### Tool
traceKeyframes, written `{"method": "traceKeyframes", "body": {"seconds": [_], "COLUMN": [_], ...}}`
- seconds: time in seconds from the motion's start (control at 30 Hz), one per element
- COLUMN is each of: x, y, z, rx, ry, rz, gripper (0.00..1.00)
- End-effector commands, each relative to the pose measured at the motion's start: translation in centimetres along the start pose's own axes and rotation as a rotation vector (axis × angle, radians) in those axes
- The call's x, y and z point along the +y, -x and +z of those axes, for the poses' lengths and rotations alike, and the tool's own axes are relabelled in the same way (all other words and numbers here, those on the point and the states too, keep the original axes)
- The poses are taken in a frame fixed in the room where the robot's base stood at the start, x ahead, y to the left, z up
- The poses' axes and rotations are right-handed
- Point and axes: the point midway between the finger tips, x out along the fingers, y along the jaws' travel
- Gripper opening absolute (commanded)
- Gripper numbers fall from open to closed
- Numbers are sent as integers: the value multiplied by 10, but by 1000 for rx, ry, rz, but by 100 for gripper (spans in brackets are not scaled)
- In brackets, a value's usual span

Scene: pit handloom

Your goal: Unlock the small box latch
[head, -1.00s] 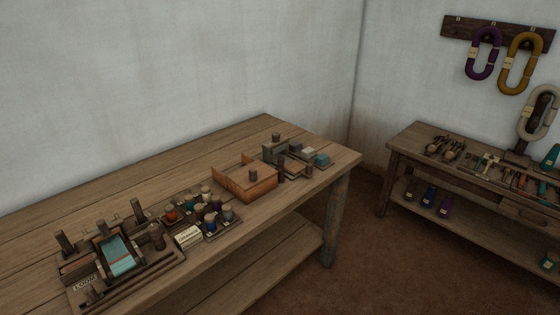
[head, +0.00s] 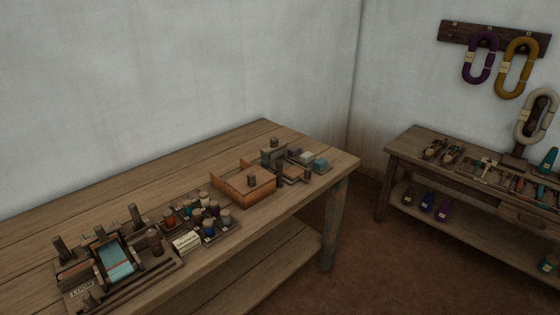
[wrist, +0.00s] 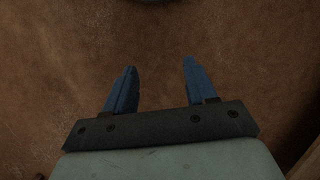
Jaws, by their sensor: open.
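A small orange-brown wooden box (head: 229,191) stands on the long wooden table in the head view, with a dark knob (head: 251,181) at it. Just right of it is a dark wooden fixture (head: 290,172) with upright pegs. The latch is too small to make out, and I cannot tell which of these carries it. My gripper (wrist: 158,80) shows only in the wrist view. Its two blue fingers are apart with nothing between them, over bare brown floor, away from the box.
A small loom (head: 115,262) stands at the table's left end, with several thread spools (head: 205,212) and a cream label block (head: 186,242) beside it. Pale and teal blocks (head: 320,164) sit near the right end. A tool bench (head: 405,145) stands right; yarn loops (head: 517,68) hang above.

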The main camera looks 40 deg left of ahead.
Motion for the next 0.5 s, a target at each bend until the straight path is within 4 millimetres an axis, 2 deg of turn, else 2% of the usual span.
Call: {"method": "traceKeyframes", "body": {"seconds": [0.03,0.1,0.27,0.5], "x": [-10,-23,-58,-123], "y": [12,29,71,142], "z": [-20,-42,-90,-154], "rx": [30,66,147,268], "ry": [24,53,115,204], "rz": [7,15,25,22], "gripper": [56,56,56,56]}}
